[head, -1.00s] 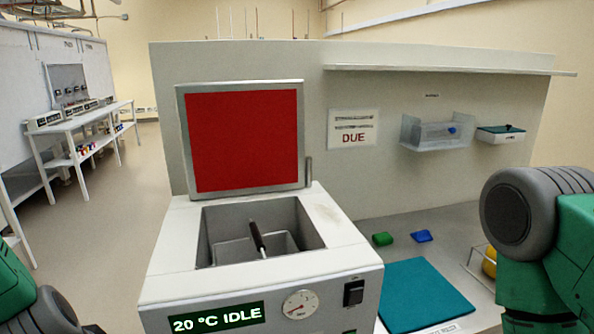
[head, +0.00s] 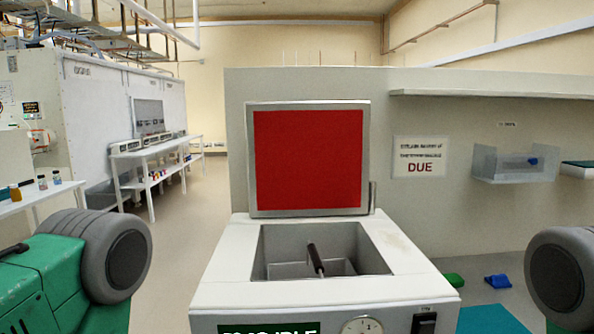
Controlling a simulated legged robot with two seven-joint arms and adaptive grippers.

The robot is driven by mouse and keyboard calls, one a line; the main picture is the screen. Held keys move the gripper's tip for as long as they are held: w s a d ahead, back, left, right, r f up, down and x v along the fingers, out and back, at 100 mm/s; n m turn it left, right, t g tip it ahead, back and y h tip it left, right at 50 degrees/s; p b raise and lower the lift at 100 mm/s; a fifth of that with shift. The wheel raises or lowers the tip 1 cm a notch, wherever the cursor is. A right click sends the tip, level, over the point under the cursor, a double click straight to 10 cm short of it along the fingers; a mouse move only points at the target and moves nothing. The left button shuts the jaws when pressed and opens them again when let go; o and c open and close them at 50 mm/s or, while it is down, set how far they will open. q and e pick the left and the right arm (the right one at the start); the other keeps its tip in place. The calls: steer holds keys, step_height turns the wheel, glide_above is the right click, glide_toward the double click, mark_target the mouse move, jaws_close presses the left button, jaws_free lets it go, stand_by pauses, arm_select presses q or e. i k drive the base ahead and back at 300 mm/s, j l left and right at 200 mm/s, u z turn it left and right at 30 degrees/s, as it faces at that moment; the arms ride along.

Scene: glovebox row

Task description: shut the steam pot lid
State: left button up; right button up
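The steam pot (head: 225,260) is a white box with a square opening on top, in the middle of the head view. Its lid (head: 308,160), a red panel in a grey frame, stands upright at the back edge of the opening. A dark handle (head: 315,259) sticks up from a grey basket (head: 290,269) inside the pot. Parts of my two arms show at the left and right edges, both clear of the lid. Neither gripper's fingers are in the picture.
A wall panel behind the pot carries a DUE sign (head: 420,157), a shelf (head: 490,93) and a clear bin (head: 512,165). Green (head: 453,279) and blue (head: 497,281) items lie to the right by a teal mat (head: 488,320). Open floor (head: 185,240) lies to the left.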

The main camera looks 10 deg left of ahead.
mark_target(304, 158)
steer(key=j+u, duration=0.45)
steer(key=i+j+u, duration=0.1)
steer(key=j+u, duration=0.3)
steer(key=j, duration=0.2)
steer(key=i+j+u, duration=0.3)
steer(key=i+j, duration=0.85)
steer(key=i+l+z, duration=0.15)
steer(key=i+z, duration=0.65)
steer(key=i+j+z, duration=0.2)
steer(key=i+z, duration=0.25)
steer(key=i+j+z, duration=0.4)
steer(key=i+z, duration=0.2)
steer(key=z, duration=0.25)
steer(key=i+j+z, duration=0.2)
steer(key=z, duration=0.25)
steer(key=i+j+z, duration=0.15)
steer(key=z, duration=0.25)
steer(key=i+j+z, duration=0.15)
steer(key=j+z, duration=0.15)
steer(key=z, duration=0.15)
steer(key=j+z, duration=0.3)
steer(key=z, duration=0.15)
steer(key=i+j+z, duration=0.2)
steer(key=z, duration=0.3)
steer(key=i+j, duration=0.05)
steer(key=i, duration=0.05)
